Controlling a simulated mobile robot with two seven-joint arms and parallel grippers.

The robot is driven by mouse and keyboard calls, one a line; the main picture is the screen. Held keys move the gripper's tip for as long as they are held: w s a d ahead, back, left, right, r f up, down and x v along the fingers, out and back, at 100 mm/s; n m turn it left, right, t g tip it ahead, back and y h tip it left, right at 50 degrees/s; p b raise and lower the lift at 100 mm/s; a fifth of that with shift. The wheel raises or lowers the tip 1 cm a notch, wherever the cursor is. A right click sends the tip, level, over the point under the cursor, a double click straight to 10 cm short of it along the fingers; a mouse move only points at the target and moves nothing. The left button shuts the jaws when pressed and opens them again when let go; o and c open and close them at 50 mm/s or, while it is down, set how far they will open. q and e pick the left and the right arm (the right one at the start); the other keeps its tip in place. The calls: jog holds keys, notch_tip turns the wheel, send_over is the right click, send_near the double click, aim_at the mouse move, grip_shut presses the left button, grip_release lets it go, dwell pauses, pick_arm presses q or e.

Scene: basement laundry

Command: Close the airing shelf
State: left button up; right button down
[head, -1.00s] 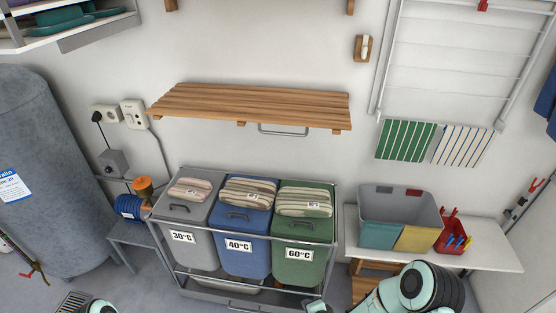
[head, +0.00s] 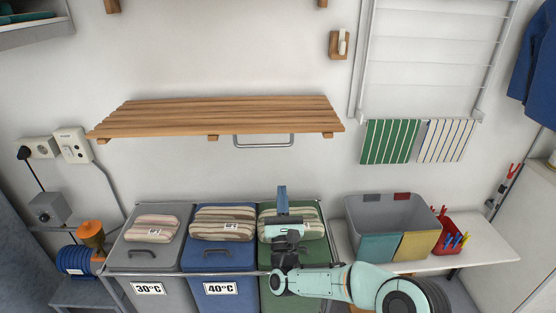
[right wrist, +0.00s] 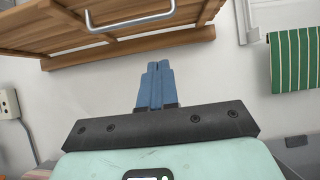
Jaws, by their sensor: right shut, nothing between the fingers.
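The airing shelf (head: 215,117) is a slatted wooden shelf on the white wall, folded down so that it juts out. A grey metal handle (head: 263,141) hangs under its front edge, right of the middle. In the right wrist view, the handle (right wrist: 130,20) and the slats (right wrist: 50,25) show at the top left. My right gripper (head: 282,190) is raised in front of the green bin, below the handle and apart from it. Its blue fingers (right wrist: 156,68) are shut together, with nothing between them. My left gripper is out of view.
Grey, blue and green lidded bins (head: 215,258) stand under the shelf with folded striped cloths on top. A grey tub (head: 390,220) and a red peg basket (head: 453,237) stand on the white bench at right. A drying rack (head: 430,60) hangs on the wall, with a wooden wall block (head: 340,45) to its left.

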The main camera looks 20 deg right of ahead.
jog(key=w+d+r+p, duration=0.1)
jog(key=w+r+p, duration=0.1)
jog(key=w+r, duration=0.4)
jog(key=shift+w+d+r, duration=0.15)
jog(key=shift+d+r, duration=0.2)
jog(key=shift+r, duration=0.4)
jog(key=shift+r, duration=0.15)
